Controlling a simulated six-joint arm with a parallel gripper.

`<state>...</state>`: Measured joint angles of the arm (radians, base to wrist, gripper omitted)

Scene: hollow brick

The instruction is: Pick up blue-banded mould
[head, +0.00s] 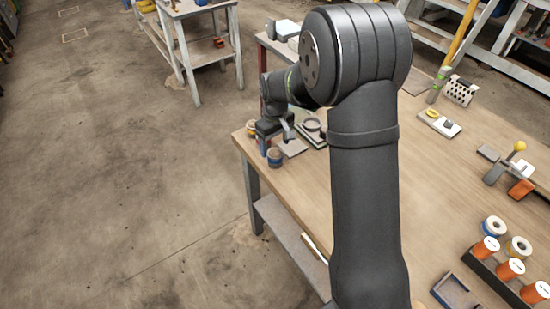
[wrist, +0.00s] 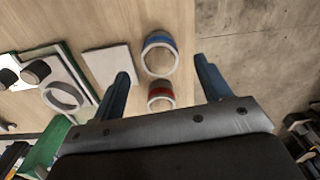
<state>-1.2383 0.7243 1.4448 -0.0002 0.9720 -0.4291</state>
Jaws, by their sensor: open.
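The blue-banded mould (wrist: 160,54) is a pale hollow ring with a blue band, standing on the wooden table in the wrist view. In the head view it appears near the table's left corner (head: 274,158). My gripper (wrist: 162,66) is open and empty, with its two dark blue fingers spread wide. In the wrist picture the blue-banded mould lies between and just beyond the fingertips, apart from both. A red-banded mould (wrist: 160,95) sits closer in, between the fingers. My gripper also shows in the head view (head: 275,133), partly hidden behind my arm.
A flat grey plate (wrist: 109,64) lies left of the moulds, close to the left finger. A tray with a pale ring (wrist: 62,97) lies farther left. The table edge and concrete floor (wrist: 255,45) are to the right in the wrist view.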

